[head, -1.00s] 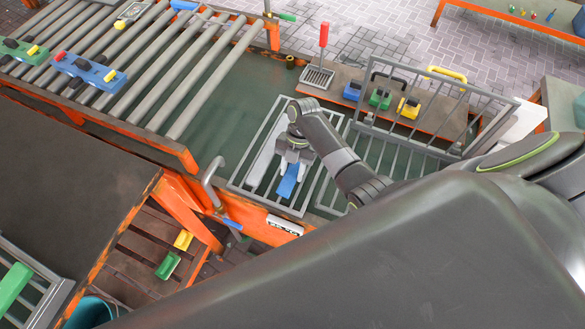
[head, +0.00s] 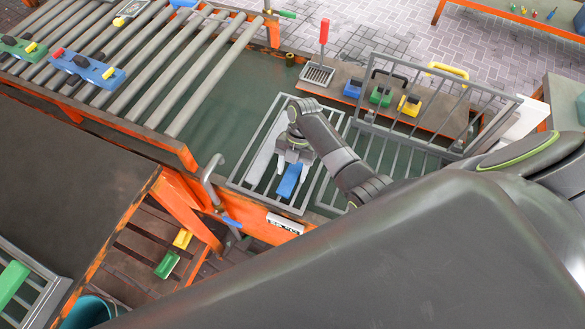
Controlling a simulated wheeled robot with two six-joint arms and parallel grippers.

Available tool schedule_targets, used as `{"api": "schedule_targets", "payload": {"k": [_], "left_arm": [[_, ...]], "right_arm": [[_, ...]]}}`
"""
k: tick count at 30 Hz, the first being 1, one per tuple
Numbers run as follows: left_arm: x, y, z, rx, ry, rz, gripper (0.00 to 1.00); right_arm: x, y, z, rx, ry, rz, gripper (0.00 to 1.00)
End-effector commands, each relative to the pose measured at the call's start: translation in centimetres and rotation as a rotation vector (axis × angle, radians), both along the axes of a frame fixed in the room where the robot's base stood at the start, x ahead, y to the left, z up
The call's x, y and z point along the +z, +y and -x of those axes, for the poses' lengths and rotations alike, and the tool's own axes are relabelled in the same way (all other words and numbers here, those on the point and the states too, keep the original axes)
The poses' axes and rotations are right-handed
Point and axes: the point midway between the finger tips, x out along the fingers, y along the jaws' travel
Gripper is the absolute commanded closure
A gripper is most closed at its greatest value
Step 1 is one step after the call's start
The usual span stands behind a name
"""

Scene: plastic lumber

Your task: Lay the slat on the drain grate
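The drain grate (head: 240,183) is a grey barred frame set in the dark green bench top, right of the rollers. My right gripper (head: 290,171) is over its near part, pointing down. A blue slat-like piece (head: 289,182) shows between its pale fingers, with its near end sticking out toward the bottom of the picture. I cannot tell whether the fingers press on it or whether it touches the bars. A pale grey strip (head: 263,152) lies along the grate's left side, partly behind the gripper. My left gripper is out of view.
A second barred panel (head: 376,155) adjoins on the right, with an upright wire rack (head: 440,105) behind it. Blue, green and yellow blocks stand on a brown board (head: 345,78). A red-handled tool (head: 322,52) stands at the back. Rollers (head: 215,75) carry blocks at left.

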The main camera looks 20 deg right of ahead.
Motion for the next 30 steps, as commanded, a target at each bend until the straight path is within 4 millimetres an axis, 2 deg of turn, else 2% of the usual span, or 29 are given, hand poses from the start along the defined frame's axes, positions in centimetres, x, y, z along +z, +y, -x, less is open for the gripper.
{"api": "schedule_targets", "payload": {"k": [10, 14, 17, 25, 28, 30], "left_arm": [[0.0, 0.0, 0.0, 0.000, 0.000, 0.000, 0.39], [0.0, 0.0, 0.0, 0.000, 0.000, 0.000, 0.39], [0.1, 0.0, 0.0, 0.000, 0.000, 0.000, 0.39], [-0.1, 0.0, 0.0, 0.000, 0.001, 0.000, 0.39], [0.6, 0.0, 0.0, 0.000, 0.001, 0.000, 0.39], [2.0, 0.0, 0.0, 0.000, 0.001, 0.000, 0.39]], "right_arm": [[0.0, 0.0, 0.0, -0.001, 0.000, 0.000, 0.39], [1.0, -0.3, -0.3, -0.001, -0.001, 0.000, 0.39], [2.6, -0.8, -0.8, -0.001, -0.003, 0.001, 0.39], [8.7, -2.8, -2.5, 0.001, -0.006, 0.003, 0.39], [11.2, -3.5, -3.1, 0.000, -0.003, 0.002, 0.39], [12.7, -3.7, -3.3, -0.001, 0.000, 0.002, 0.39]]}}
